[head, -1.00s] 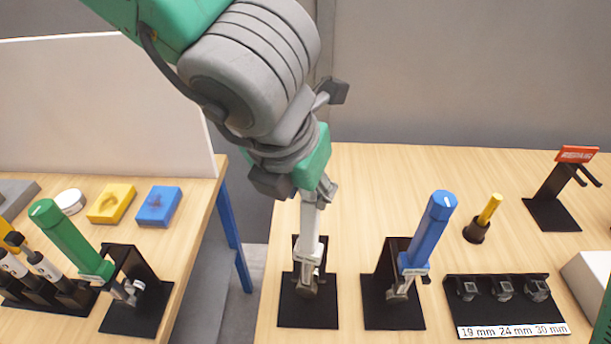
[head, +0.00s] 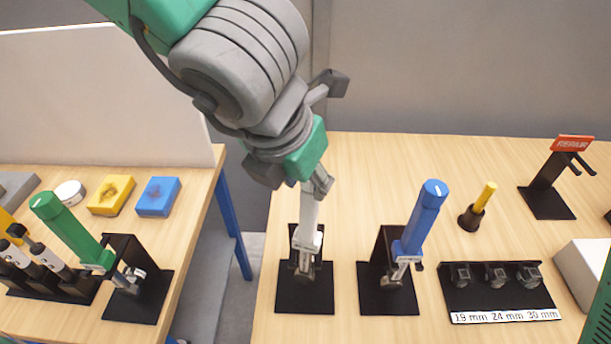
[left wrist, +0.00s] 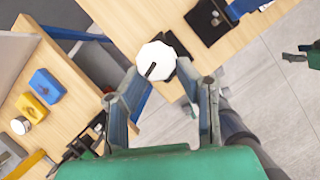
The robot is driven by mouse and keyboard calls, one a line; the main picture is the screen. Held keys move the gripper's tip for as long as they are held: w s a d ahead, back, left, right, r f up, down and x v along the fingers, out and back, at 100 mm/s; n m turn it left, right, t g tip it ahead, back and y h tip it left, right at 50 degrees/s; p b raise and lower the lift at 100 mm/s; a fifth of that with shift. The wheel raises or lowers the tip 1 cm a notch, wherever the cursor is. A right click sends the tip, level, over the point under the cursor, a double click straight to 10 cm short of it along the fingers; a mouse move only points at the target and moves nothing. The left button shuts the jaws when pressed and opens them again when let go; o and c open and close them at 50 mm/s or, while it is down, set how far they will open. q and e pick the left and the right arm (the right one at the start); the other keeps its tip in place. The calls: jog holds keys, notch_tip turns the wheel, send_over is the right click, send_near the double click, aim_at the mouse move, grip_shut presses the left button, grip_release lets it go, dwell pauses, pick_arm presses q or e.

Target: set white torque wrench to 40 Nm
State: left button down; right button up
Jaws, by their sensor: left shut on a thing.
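The white torque wrench (head: 307,222) stands tilted in its black stand (head: 305,299) at the left front of the right-hand table. My left gripper (head: 318,186) is shut around the top of its handle from above. In the left wrist view the handle's white end cap (left wrist: 156,62), with a black mark, sits between the two fingers (left wrist: 163,105). The setting scale cannot be read. The wrench's lower head is still in the stand.
A blue wrench (head: 421,218) in a stand is close on the right, then a socket rack (head: 500,308) and a yellow tool (head: 484,196). A REPAIR stand (head: 548,190) is at the far right. A green wrench (head: 72,231) stands on the left table. The table behind the wrenches is clear.

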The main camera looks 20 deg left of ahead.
dwell(0.4)
pick_arm(q)
jog(key=c, duration=1.2)
grip_release()
jog(key=v, duration=1.2)
jog(key=shift+a+f, duration=0.1)
